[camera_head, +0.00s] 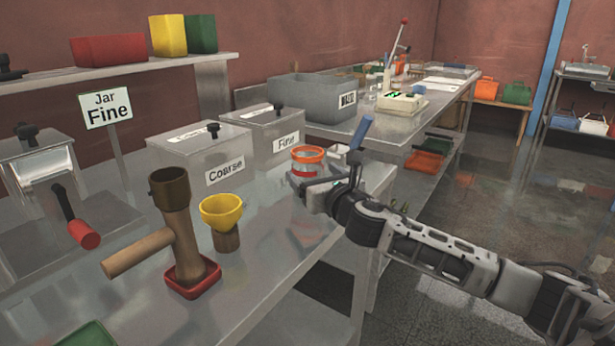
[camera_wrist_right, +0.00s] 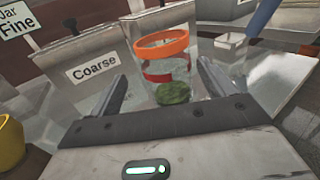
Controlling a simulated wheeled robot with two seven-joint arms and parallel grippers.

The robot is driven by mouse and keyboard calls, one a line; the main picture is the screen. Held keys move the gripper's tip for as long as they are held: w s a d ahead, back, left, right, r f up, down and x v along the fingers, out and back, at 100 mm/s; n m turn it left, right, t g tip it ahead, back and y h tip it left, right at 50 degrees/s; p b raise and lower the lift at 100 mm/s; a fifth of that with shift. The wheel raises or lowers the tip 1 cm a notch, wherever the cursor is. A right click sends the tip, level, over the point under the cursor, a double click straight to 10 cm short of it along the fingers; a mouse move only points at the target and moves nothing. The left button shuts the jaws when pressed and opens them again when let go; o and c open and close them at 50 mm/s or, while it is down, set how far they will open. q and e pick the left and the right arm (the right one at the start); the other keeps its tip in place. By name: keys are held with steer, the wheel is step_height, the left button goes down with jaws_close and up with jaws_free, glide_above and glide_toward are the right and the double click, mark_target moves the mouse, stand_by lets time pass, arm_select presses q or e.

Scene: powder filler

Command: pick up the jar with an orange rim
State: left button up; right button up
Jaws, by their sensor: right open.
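The jar with an orange rim (camera_head: 308,156) stands upright on the metal table in front of the Fine box. It is clear, with a red band and some green stuff at its bottom; it also shows in the right wrist view (camera_wrist_right: 163,66). My right gripper (camera_head: 322,188) is at the jar, partly hiding its lower part. In the wrist view my right gripper (camera_wrist_right: 163,88) is open, with one finger on each side of the jar and gaps between. My left gripper is not in view.
A yellow funnel (camera_head: 221,211) and a wooden-handled tool (camera_head: 178,226) stand left of the jar. The Coarse box (camera_head: 200,153) and Fine box (camera_head: 277,130) are behind. A small clear container (camera_wrist_right: 230,47) stands right of the jar, near the table edge.

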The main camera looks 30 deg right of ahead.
steer(key=w, duration=0.1)
steer(key=w+d, duration=0.1)
steer(key=w, duration=0.3)
steer(key=shift+d+r, duration=0.25)
steer(key=shift+r, duration=0.05)
steer(key=c, duration=1.1)
steer(key=shift+r, duration=0.15)
